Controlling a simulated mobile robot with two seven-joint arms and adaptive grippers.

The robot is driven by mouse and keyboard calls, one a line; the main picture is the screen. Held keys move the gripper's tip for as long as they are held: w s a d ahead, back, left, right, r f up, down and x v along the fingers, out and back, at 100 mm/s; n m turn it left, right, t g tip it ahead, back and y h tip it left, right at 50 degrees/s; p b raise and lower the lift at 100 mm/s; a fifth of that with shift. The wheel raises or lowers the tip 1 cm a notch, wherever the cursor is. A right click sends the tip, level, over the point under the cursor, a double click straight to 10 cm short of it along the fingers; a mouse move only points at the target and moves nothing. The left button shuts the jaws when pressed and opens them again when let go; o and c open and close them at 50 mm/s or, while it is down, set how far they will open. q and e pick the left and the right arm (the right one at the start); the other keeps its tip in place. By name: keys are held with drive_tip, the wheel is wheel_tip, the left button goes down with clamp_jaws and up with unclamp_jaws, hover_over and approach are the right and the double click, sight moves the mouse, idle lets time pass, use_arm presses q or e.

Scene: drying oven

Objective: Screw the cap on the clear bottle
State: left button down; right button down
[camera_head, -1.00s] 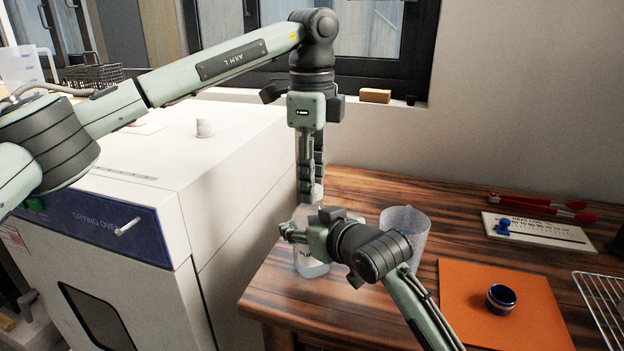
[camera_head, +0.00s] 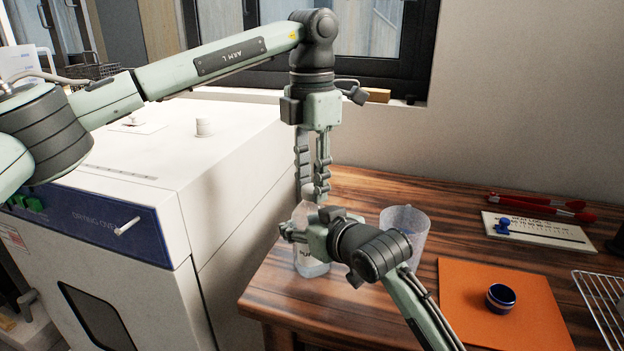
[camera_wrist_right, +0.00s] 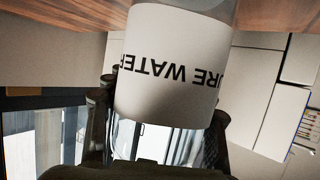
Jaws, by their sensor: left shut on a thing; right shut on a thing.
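The clear bottle (camera_head: 311,268) stands upright near the table's left edge. My right gripper (camera_head: 291,231) is shut around its body from the right. In the right wrist view the bottle's white label (camera_wrist_right: 170,70), lettered "URE WATER" and upside down, lies between the fingers of my right gripper (camera_wrist_right: 160,125). My left gripper (camera_head: 312,192) points straight down over the bottle, its fingers shut on the small whitish cap (camera_head: 310,191) at the bottle's top. The fingers hide much of the cap, and I cannot tell how far it sits on the neck.
A clear beaker (camera_head: 405,229) stands close behind my right gripper. An orange mat (camera_head: 455,320) with a small blue ring-shaped object (camera_head: 501,299) lies to the right, near a wire rack (camera_head: 600,305). The white drying oven (camera_head: 225,185) stands left of the table (camera_head: 350,185).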

use_arm(q)
drive_tip(key=m, duration=1.5)
drive_tip(key=c, duration=1.2)
unclamp_jaws()
drive_tip(key=shift+o, duration=0.2)
drive_tip(key=shift+r, duration=2.25)
drive_tip(key=shift+c, duration=0.3)
